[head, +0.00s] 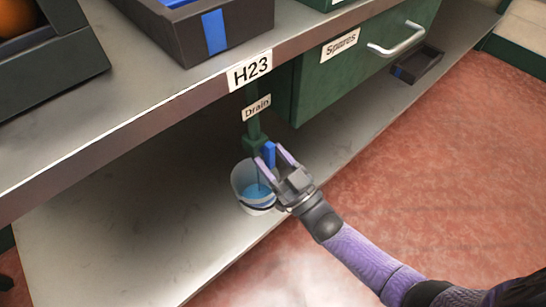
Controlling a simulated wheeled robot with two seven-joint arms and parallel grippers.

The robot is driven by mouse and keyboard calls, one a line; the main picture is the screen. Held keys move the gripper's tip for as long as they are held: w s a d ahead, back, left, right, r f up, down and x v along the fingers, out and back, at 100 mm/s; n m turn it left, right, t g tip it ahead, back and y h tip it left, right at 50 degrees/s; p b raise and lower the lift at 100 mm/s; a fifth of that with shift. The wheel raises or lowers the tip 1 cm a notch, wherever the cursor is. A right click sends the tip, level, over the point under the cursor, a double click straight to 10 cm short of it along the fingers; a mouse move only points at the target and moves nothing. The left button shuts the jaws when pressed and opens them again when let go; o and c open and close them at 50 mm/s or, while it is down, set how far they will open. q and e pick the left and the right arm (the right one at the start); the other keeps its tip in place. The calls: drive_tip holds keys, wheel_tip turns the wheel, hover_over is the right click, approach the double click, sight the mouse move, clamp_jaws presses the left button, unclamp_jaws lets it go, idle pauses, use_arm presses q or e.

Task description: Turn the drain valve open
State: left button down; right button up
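The drain valve (253,144) is a green fitting on a green pipe below the shelf edge, under a "Drain" label (256,108). Its blue handle (269,152) points downward beside the fitting. My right gripper (269,154) has its two purple fingers apart, one on each side of the blue handle. A gap seems to show beside the handle; contact is hard to tell. A pale bucket (243,178) with blue liquid (257,191) stands under the valve, partly hidden by my gripper. My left gripper is out of view.
A green "Spares" drawer (345,62) with a metal handle (397,40) is right of the pipe. Dark bins (195,31) stand on the shelf. A small dark tray (417,64) lies on the lower shelf. The red floor at right is clear.

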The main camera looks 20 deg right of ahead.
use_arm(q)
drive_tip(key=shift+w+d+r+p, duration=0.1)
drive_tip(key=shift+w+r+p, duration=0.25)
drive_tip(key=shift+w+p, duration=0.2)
use_arm(e)
drive_tip(key=v, duration=1)
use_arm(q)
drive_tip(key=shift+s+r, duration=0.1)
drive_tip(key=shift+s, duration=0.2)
